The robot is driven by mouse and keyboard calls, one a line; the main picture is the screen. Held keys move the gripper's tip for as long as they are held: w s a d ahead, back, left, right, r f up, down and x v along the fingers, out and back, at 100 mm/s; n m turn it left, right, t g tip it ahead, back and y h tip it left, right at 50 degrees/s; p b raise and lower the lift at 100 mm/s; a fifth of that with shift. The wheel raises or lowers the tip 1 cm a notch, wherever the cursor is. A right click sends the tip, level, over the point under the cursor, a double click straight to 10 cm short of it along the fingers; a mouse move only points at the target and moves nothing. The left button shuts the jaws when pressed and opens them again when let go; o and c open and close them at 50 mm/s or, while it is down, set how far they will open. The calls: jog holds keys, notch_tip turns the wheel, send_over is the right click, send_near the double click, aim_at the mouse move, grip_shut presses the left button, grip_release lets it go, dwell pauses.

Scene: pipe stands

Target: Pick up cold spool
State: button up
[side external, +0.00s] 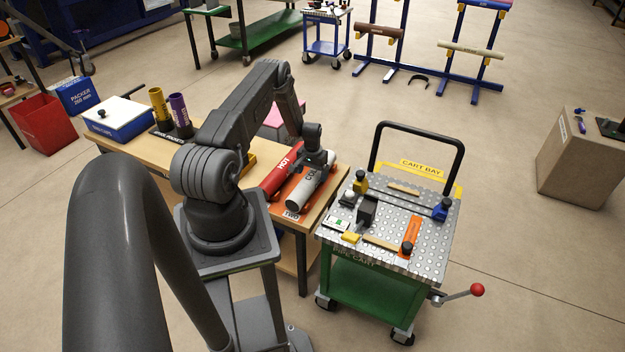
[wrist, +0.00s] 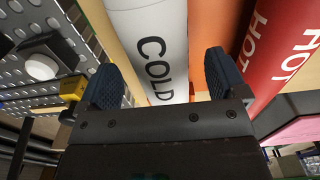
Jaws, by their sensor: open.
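The cold spool is a white cylinder (side external: 303,194) lying on the right end of the wooden bench, marked COLD. In the wrist view the white spool (wrist: 152,35) runs up the picture between my fingers, with its black lettering facing the camera. My gripper (side external: 317,157) is over the far part of the spool. In the wrist view my gripper (wrist: 164,78) is open, one dark blue finger on each side of the white spool, with a gap visible on the right. I cannot tell how deep the fingertips reach. The spool's far end is partly hidden by my gripper.
A red HOT spool (side external: 279,178) lies close beside on the left; it also shows in the wrist view (wrist: 287,48). An orange plate (side external: 291,211) marked TWO is under the white spool. The pipe cart (side external: 425,235), carrying several small fixtures, stands right of the bench.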

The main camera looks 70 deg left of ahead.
aim_at(313, 172)
jog(key=shift+f, duration=1.45)
jog(key=shift+c, duration=0.3)
jog(key=shift+w+r, duration=0.1)
jog(key=c, duration=1.3)
jog(key=shift+r, duration=5)
